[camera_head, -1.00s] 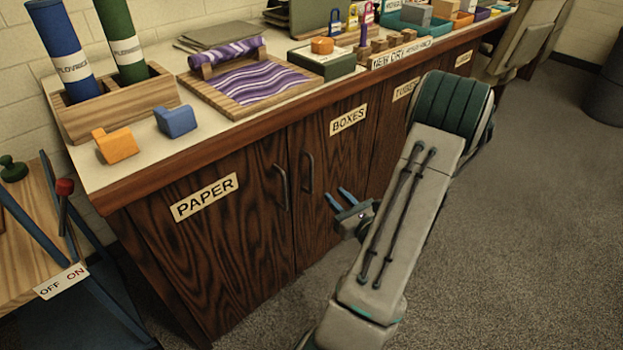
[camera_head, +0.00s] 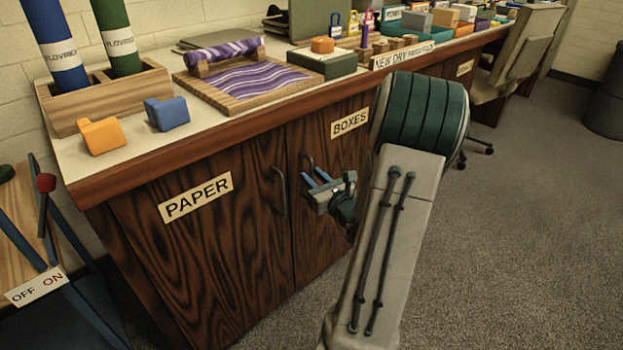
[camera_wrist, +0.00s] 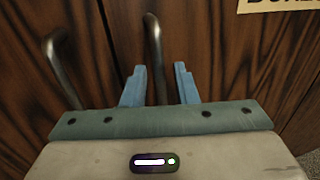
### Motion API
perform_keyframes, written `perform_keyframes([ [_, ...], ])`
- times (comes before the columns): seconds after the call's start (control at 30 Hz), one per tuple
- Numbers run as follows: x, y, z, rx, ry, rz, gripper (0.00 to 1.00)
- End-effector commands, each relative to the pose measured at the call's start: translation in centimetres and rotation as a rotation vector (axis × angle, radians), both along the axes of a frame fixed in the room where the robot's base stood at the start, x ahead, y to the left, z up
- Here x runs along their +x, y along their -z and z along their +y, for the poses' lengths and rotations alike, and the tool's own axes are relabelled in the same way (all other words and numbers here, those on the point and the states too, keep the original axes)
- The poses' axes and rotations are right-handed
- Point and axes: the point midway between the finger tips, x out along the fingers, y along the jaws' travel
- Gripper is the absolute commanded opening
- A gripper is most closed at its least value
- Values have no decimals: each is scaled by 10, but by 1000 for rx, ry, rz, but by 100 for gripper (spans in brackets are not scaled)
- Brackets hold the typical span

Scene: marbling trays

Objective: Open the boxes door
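The dark wood boxes door (camera_head: 316,240) is closed, under the BOXES label (camera_head: 350,122). Its curved metal handle (camera_head: 306,160) is near the door's left edge. In the wrist view this handle (camera_wrist: 155,62) runs down between my two blue fingers. My gripper (camera_head: 315,177) is in front of the handle with its fingers apart; in the wrist view its fingertips (camera_wrist: 159,68) have a gap on both sides of the handle. I cannot tell how far the handle reaches in between them. My wrist hides part of the door.
The paper door (camera_head: 190,255) is closed on the left, and its handle (camera_head: 280,190) is close to the boxes handle. The countertop (camera_head: 220,125) above overhangs slightly and bears trays and blocks. The carpet (camera_head: 520,250) at the right is clear.

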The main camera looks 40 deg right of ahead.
Motion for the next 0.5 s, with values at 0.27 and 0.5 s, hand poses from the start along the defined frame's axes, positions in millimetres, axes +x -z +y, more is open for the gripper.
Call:
perform_keyframes([
  [0.27, 17, 0, -2, 1, 0, -1, 27],
  [0.5, 17, 0, -2, 1, 0, 0, 21],
])
